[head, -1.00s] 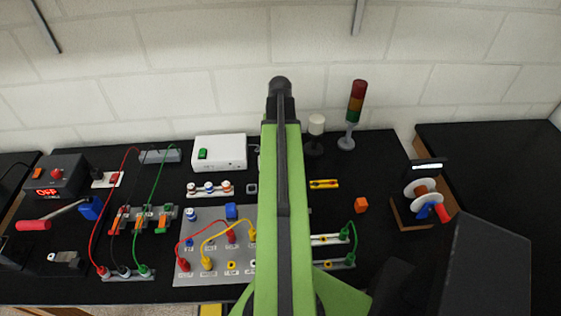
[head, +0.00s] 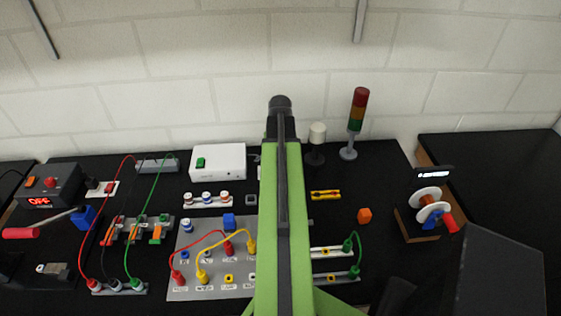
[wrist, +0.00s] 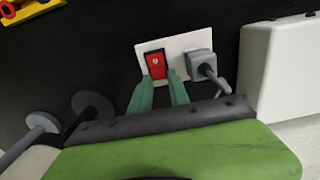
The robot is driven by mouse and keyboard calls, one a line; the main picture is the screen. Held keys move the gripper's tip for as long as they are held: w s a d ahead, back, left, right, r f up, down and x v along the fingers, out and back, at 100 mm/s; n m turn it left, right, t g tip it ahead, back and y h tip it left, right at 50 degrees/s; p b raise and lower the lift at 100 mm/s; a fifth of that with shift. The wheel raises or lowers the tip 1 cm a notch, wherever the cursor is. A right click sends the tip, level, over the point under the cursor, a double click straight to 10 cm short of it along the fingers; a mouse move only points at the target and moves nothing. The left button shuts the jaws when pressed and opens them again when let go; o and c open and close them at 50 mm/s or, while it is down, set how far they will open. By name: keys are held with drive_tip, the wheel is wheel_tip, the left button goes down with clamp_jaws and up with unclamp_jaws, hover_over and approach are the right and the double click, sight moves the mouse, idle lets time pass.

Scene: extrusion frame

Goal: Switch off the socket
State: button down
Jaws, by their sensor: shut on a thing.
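The socket (wrist: 188,42) is a white plate in the wrist view. It has a red rocker switch (wrist: 156,64) on its left and a grey plug (wrist: 200,64) with a cable on its right. My gripper (wrist: 160,82) has its two green fingertips at the lower edge of the red switch, one towards each side, and is shut on it. Its fingers partly cover the plate's lower edge. In the head view my raised arm hides this socket and the fingertips.
A white box (wrist: 284,70) stands close right of the socket in the wrist view and also shows in the head view (head: 218,162). A white-domed lamp (head: 317,140) and a signal tower (head: 356,120) stand right of my arm. Another red-switched plate (head: 108,188) lies far left.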

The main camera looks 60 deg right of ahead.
drive_tip(key=shift+s+a+t+h, duration=0.2)
drive_tip(key=shift+a+t+h, duration=0.1)
drive_tip(key=shift+h, duration=0.1)
drive_tip(key=shift+d+r, duration=0.1)
drive_tip(key=c, duration=1.5)
unclamp_jaws()
drive_tip(key=shift+w, duration=0.1)
drive_tip(key=r+p, duration=0.5)
drive_tip(key=s+a+r+p, duration=0.1)
drive_tip(key=r+p, duration=0.5)
drive_tip(key=a+r+p, duration=0.1)
drive_tip(key=r+p, duration=0.5)
drive_tip(key=shift+s+r, duration=0.1)
drive_tip(key=shift+s, duration=0.2)
